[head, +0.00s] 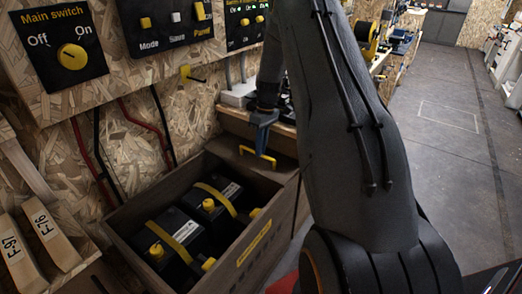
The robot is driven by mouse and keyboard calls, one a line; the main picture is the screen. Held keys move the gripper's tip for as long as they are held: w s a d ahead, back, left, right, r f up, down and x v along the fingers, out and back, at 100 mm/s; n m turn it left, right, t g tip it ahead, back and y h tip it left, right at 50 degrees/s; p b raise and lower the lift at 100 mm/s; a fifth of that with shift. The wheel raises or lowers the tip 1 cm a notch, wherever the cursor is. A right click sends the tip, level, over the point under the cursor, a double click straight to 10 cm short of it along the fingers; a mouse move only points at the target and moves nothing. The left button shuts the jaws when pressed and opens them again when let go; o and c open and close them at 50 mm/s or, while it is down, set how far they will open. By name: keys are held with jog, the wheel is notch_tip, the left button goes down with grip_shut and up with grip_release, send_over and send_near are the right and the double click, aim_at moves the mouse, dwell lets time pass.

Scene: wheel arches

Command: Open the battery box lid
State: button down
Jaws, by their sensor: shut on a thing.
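The battery box (278,208) is a long brown wooden box below the wall panels. Its top is uncovered, and black batteries (173,240) with yellow straps and caps show inside. A brown panel that looks like its lid (284,163) is at the far end, partly behind my arm; its exact tilt is hard to tell. A yellow handle (258,157) is on this panel. The fingertips are small in the view.
A main switch panel (67,57) and other control panels (167,30) hang on the chipboard wall above the box. Red and black cables (146,122) run down the wall. Wooden pieces (40,228) lie at the left. Open floor (442,90) is at the right.

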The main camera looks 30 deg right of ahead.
jog(key=c, duration=1.8)
grip_release()
jog(key=r, duration=0.2)
jog(key=d+r, duration=0.1)
jog(key=r, duration=0.4)
jog(key=shift+w+d+r, duration=0.25)
jog(key=shift+w+r, duration=0.1)
